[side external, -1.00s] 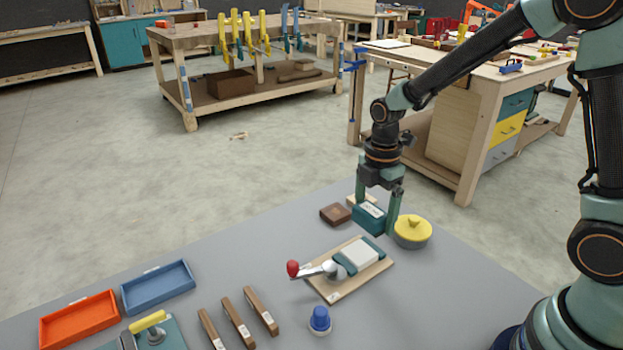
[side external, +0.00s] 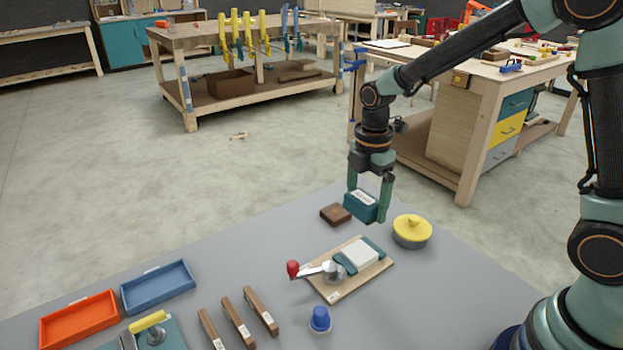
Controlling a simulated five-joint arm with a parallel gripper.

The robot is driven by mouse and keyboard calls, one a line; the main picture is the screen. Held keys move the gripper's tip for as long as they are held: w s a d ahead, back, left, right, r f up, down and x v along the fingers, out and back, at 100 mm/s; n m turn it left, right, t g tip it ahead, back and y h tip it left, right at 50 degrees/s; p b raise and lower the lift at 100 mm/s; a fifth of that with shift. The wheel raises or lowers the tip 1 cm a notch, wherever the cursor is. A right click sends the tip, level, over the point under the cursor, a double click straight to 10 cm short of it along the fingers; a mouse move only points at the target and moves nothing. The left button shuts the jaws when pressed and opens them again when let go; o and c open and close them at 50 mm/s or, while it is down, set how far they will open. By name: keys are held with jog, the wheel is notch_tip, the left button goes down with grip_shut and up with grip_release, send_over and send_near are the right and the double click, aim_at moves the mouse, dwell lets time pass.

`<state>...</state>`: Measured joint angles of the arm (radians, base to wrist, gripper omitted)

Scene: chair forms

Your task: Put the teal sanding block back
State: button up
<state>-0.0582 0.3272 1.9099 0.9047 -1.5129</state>
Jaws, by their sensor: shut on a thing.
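The teal sanding block (side external: 361,207) has a white label on top. My gripper (side external: 369,206) is shut on it, with one finger on each side, near the far edge of the grey table. Whether the block touches the table or hangs just above it I cannot tell. A small brown block (side external: 335,214) lies on the table just left of the teal block.
A yellow-lidded round tin (side external: 412,231) stands to the right. A wooden board with a red-knobbed clamp (side external: 346,269) lies in front. Orange (side external: 79,319) and blue (side external: 158,287) trays, brown sticks (side external: 238,321) and a blue-capped item (side external: 320,320) are nearer. Table between trays and brown block is clear.

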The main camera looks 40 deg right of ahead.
jog(key=w+a+r, duration=0.5)
jog(key=w+a, duration=0.4)
jog(key=w, duration=0.1)
notch_tip(320, 180, up, 3)
send_over(261, 254)
notch_tip(261, 254, down, 20)
jog(key=shift+r, duration=0.2)
jog(key=o, duration=1.1)
jog(key=shift+f, duration=0.15)
